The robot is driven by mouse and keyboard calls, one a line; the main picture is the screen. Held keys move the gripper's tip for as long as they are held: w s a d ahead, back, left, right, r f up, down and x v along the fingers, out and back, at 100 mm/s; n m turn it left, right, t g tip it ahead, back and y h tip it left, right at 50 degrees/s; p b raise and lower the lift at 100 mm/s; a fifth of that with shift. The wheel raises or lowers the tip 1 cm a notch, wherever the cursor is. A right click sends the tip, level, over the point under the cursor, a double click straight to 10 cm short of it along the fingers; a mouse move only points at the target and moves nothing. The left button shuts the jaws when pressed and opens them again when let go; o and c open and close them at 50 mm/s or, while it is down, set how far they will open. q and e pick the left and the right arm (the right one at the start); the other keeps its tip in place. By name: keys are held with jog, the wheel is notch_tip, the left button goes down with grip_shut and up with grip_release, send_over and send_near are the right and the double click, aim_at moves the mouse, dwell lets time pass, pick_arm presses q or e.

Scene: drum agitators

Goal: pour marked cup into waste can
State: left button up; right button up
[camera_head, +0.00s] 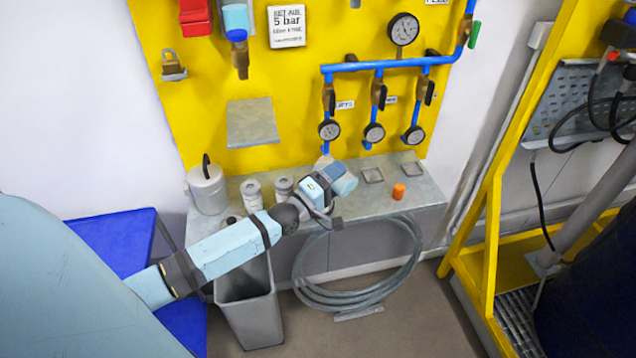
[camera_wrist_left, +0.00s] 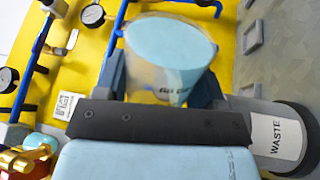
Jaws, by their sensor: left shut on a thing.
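My left gripper (camera_head: 338,180) reaches over the grey bench from the left. In the left wrist view its fingers (camera_wrist_left: 165,85) are shut on a clear cup (camera_wrist_left: 145,76) with dark marks on its wall and a pale blue surface inside. In the head view the cup is mostly hidden by the gripper. The waste can (camera_wrist_left: 278,140) is a grey round can with a white WASTE label, at the lower right of the left wrist view, apart from the cup. I cannot surely pick it out in the head view. My right gripper is not in view.
A white lidded can (camera_head: 207,188), small labelled jars (camera_head: 251,195) and an orange item (camera_head: 398,191) stand on the bench (camera_head: 425,190). Blue pipes and gauges (camera_head: 373,133) are on the yellow board behind. A grey bin (camera_head: 252,318) and coiled hose (camera_head: 345,300) are below.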

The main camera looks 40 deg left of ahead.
pick_arm(q)
jog(key=shift+a+f+n+y, duration=0.2)
jog(key=shift+f+n+y, duration=0.2)
jog(key=shift+n, duration=0.6)
dwell(0.5)
jog(key=shift+a+r+n, duration=0.15)
jog(key=shift+r+n, duration=0.1)
jog(key=shift+n, duration=0.25)
